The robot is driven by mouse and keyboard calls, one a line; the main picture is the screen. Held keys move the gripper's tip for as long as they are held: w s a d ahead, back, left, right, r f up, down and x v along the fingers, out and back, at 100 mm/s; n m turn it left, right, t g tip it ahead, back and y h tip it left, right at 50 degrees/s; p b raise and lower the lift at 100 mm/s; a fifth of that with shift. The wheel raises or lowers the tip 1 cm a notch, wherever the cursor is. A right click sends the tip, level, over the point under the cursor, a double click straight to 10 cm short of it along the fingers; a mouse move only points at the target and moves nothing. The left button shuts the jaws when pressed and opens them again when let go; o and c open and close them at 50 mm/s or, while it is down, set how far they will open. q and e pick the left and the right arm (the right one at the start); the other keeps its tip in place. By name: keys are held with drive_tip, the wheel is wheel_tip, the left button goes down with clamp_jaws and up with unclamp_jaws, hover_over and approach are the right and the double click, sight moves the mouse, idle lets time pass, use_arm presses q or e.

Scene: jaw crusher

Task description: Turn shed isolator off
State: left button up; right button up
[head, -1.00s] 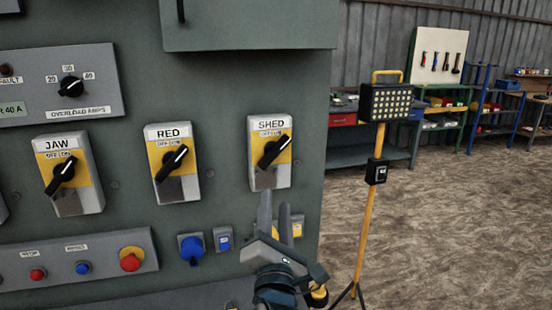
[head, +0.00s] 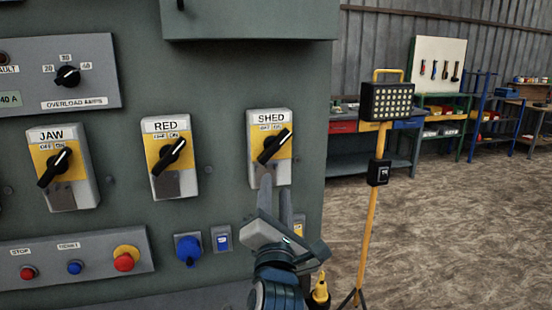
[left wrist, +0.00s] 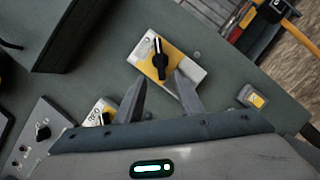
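The SHED isolator (head: 269,150) is a white and yellow box with a black rotary handle, on the green panel at the right end of a row of isolators. Its handle (head: 274,147) is tilted, upper end to the right, toward the ON side of the label. My left gripper (head: 276,187) is just below the box, fingers pointing up at it. In the left wrist view the handle (left wrist: 160,60) stands beyond and between the two spread fingertips (left wrist: 156,80), apart from them. The left gripper is open and empty. My right gripper is not in view.
The RED isolator (head: 170,158) and JAW isolator (head: 63,167) sit to the left with similarly tilted handles. A work light (head: 387,102) on a stand is at right.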

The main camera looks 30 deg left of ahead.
sight(276, 149)
use_arm(q)
drive_tip(key=x, duration=1.3)
drive_tip(key=shift+w+a+r, duration=0.1)
drive_tip(key=shift+w+r, duration=0.05)
drive_tip(key=shift+w, duration=0.15)
drive_tip(key=shift+x, duration=0.75)
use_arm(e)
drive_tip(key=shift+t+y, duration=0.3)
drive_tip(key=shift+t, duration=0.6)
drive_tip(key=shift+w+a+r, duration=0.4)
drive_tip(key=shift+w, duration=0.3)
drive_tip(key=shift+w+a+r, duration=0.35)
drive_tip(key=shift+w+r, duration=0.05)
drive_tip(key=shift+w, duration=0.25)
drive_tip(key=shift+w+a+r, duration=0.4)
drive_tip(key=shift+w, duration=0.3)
use_arm(q)
clamp_jaws()
